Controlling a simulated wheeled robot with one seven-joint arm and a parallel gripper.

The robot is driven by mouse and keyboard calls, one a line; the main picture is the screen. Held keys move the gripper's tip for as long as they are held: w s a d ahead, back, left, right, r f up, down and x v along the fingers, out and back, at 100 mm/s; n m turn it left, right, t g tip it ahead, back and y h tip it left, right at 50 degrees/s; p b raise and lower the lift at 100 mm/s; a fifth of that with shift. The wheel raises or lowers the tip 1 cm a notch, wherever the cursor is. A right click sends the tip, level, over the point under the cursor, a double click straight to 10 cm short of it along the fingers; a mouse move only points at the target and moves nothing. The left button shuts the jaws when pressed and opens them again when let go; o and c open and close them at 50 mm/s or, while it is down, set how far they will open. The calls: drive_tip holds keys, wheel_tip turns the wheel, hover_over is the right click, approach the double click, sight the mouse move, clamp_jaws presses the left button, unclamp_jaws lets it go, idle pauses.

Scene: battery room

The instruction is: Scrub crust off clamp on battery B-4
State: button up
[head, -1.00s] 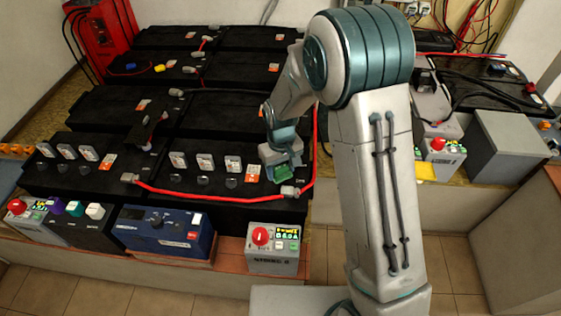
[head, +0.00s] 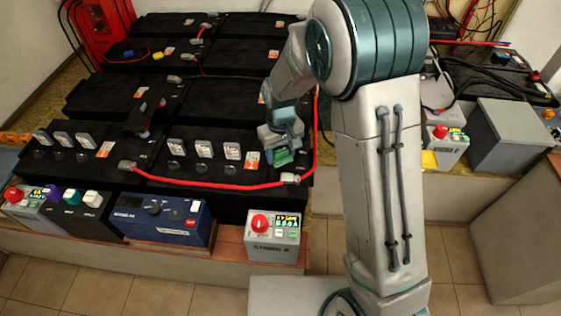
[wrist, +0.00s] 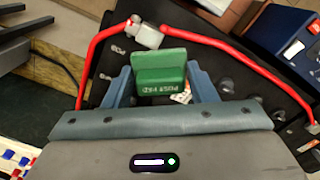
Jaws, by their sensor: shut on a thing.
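My gripper (head: 283,150) is shut on a green pad (wrist: 160,72) with lettering that seems to read "POST PAD". The pad also shows in the head view (head: 283,158), at the front right corner of the black battery block. A pale grey clamp (head: 291,179) sits on the red cable near that corner. In the wrist view the clamp (wrist: 147,37) is just beyond the pad, with a visible gap in the picture. Whether crust coats it is too small to tell. The front right battery (head: 215,198) carries this clamp; I cannot read B-4 on it.
The red cable (head: 220,186) runs along the front battery and up its right side. A blue unit (head: 160,218) and a grey box with a red knob (head: 272,237) stand in front. A grey box (head: 515,135) stands at the right. Tiled floor is clear in front.

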sight(282, 176)
drive_tip(key=shift+s+f+b, duration=0.1)
drive_tip(key=shift+f+b, duration=0.1)
drive_tip(key=shift+b, duration=0.85)
wheel_tip(282, 176, down, 7)
drive_tip(key=b, duration=0.5)
drive_tip(key=shift+f, duration=0.55)
drive_tip(key=d, duration=0.2)
drive_tip(key=shift+s+d+r, duration=0.1)
drive_tip(key=shift+d+r, duration=0.05)
drive_tip(key=shift+d, duration=0.15)
drive_tip(key=shift+c, duration=0.3)
drive_tip(key=shift+d, duration=0.65)
drive_tip(key=shift+a, duration=0.1)
drive_tip(key=a, duration=0.3)
drive_tip(key=shift+a, duration=0.1)
drive_tip(key=shift+a+r, duration=0.15)
drive_tip(key=shift+a, duration=0.15)
drive_tip(key=shift+r+p, duration=2.65)
drive_tip(key=shift+r, duration=1.3)
